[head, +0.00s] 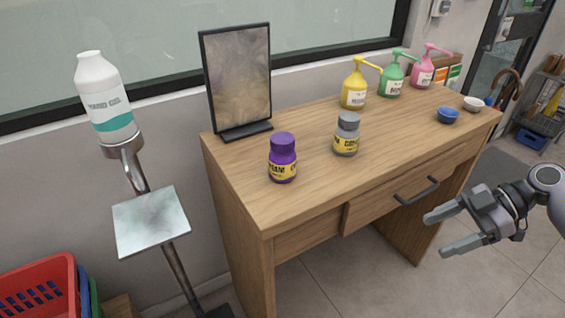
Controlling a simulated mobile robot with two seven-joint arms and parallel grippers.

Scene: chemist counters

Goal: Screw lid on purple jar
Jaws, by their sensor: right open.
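A purple jar (283,169) with a yellow label stands upright on the near left part of the wooden desk. A purple lid (282,140) sits on top of it; I cannot tell how tightly it is screwed. A similar grey jar (346,143) with a grey lid stands behind it to the right. My right gripper (438,234) is open and empty, in front of the desk at the right, below the top and well apart from the jars. My left gripper is out of view.
The wooden desk (310,193) also bears a dark-framed panel (238,78), yellow (354,91), green (391,80) and pink (423,72) pump bottles, and blue (447,116) and white (473,104) bowls. A dispenser stand (150,221) is at left. The desktop's middle right is clear.

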